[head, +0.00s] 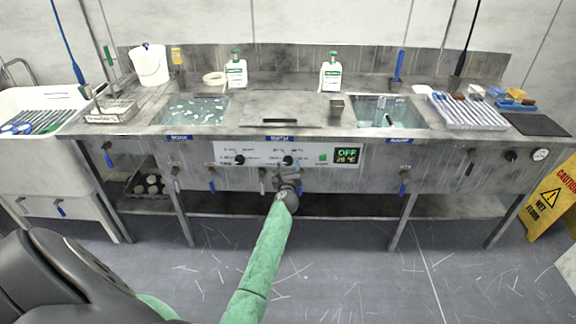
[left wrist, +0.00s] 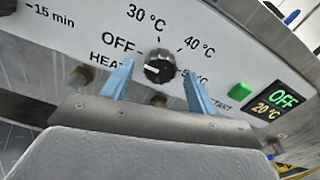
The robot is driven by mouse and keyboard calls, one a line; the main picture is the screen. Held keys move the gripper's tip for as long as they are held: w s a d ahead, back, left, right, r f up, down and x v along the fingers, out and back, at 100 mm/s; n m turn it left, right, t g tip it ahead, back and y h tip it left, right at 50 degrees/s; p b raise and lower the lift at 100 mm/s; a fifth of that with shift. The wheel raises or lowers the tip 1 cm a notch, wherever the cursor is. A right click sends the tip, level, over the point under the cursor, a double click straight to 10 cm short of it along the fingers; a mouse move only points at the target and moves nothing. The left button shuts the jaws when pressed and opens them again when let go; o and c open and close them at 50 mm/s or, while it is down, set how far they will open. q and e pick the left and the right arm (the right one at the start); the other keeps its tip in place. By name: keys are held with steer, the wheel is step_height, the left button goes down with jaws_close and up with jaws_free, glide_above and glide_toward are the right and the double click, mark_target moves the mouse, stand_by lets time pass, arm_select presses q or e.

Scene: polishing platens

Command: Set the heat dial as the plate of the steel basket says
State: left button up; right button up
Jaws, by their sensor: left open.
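The heat dial (left wrist: 159,67) is a round black knob on a white panel, with OFF, 30 °C, 40 °C and a partly covered 50 °C around it. A pale mark on its face lies toward the left, on the OFF side. My left gripper (left wrist: 158,70) is open, its blue fingers on either side of the dial; contact cannot be told. The head view shows the gripper (head: 287,176) at the panel, below the dial (head: 288,160). The display (head: 347,155) reads OFF and 20 °C. The steel basket (head: 122,107) stands at the left; its plate (head: 103,118) is too small to read.
Another black knob (head: 239,159) and a green button (head: 323,157) share the panel. Taps with blue levers (head: 404,186) stick out along the bench front. Two water basins (head: 196,108) are set in the bench top. A yellow floor sign (head: 550,198) stands right.

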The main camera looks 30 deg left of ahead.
arm_select(q)
steer(key=shift+w+a, duration=0.4)
steer(key=shift+w, duration=0.2)
arm_select(e)
steer(key=shift+r, duration=0.1)
